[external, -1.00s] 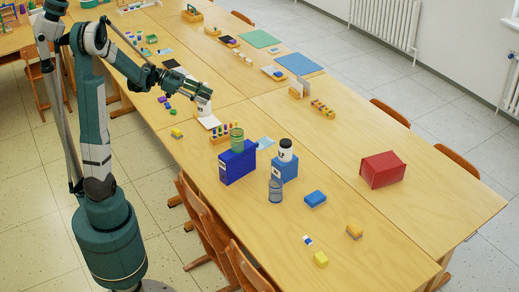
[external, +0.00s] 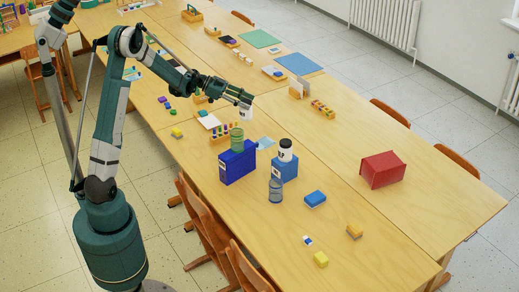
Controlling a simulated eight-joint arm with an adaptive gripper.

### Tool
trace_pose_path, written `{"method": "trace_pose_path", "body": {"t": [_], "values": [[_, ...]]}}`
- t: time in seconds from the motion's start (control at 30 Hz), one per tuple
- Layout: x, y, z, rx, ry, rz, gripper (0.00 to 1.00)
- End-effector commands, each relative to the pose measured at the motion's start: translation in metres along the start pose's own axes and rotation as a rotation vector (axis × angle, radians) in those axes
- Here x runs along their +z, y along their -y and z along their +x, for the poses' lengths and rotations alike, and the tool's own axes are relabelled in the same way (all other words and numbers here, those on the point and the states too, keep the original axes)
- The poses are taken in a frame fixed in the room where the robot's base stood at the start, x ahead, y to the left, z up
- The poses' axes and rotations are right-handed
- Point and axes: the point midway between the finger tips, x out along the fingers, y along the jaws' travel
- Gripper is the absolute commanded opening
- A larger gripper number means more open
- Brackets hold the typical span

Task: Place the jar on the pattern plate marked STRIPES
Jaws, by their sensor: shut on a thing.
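My gripper (external: 243,99) is shut on a white jar (external: 246,112) and holds it above the middle of the table; the fingers hide its top. A second white jar with a black lid (external: 285,150) stands on a smaller blue box (external: 285,172). A green see-through jar (external: 236,138) stands on a dark blue box (external: 238,164), and a blue-grey jar (external: 275,190) stands on the table. A light blue patterned plate (external: 266,144) lies behind the boxes, partly hidden. No STRIPES marking is legible.
A rack of coloured pieces (external: 222,132) and a white sheet (external: 209,121) lie left of the held jar. A red box (external: 383,169) stands at the right. Sponges and small blocks lie near the front. The table (external: 335,140) between is clear.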

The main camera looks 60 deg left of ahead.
Motion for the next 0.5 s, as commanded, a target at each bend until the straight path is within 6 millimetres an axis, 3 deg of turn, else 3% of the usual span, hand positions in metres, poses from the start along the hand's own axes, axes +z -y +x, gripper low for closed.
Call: {"method": "trace_pose_path", "body": {"t": [0.23,0.5], "values": [[0.008,0.021,0.058,0.001,-0.002,0.002,0.19],[0.012,0.031,0.09,0.0,-0.004,0.002,0.19]]}}
